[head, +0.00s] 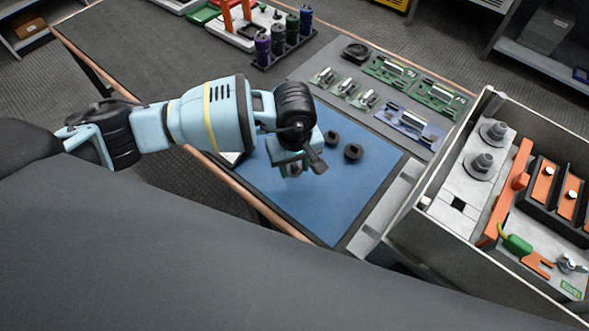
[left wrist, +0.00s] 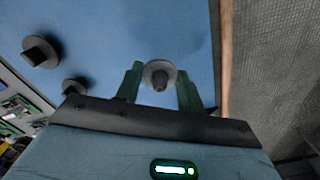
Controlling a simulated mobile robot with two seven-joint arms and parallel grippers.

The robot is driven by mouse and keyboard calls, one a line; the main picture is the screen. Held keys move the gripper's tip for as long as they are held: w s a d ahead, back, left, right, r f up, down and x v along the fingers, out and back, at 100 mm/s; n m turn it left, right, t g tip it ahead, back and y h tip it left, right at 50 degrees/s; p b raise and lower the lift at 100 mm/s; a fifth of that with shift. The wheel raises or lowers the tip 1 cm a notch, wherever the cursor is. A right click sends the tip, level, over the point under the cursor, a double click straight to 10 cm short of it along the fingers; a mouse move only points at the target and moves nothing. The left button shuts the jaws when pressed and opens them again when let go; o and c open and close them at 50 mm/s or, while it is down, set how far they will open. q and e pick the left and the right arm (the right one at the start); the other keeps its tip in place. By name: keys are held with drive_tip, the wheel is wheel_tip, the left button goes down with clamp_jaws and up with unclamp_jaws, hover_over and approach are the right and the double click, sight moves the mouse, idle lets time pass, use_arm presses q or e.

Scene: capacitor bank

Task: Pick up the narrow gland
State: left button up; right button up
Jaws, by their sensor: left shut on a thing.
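My left gripper (head: 297,170) is low over the blue mat (head: 335,205). In the left wrist view its two green fingers (left wrist: 160,88) stand on either side of a grey gland (left wrist: 160,76) with a round flange and a slim stem, and are shut on it. In the head view the gripper mostly hides this gland. Two dark glands (head: 332,138) and (head: 353,151) stand on the mat just right of the gripper. They also show in the left wrist view (left wrist: 41,52) and (left wrist: 74,87), at the left. My right gripper is not in view.
An open grey cabinet (head: 400,212) stands at the right, with two grey glands (head: 480,166) fitted on a panel inside. Green circuit boards (head: 390,70) lie behind the mat. A rack of coloured cylinders (head: 283,45) stands farther back. The front of the mat is clear.

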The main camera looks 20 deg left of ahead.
use_arm(q)
drive_tip(key=s+d+r, duration=0.1)
drive_tip(key=s+d, duration=0.1)
drive_tip(key=s, duration=0.5)
drive_tip(key=s+d, duration=0.2)
drive_tip(key=s, duration=0.6)
drive_tip(key=shift+s+d+r+b, duration=0.2)
drive_tip(key=shift+r+b, duration=0.1)
drive_tip(key=shift+r, duration=0.1)
drive_tip(key=w+a+r+m, duration=0.3)
drive_tip(key=a+r+m, duration=0.1)
drive_tip(key=a+r, duration=0.2)
drive_tip(key=w+a+r+m, duration=0.3)
drive_tip(key=a+r, duration=0.3)
drive_tip(key=shift+w+a+m, duration=0.2)
drive_tip(key=shift+w+m, duration=0.05)
drive_tip(key=shift+m, duration=0.15)
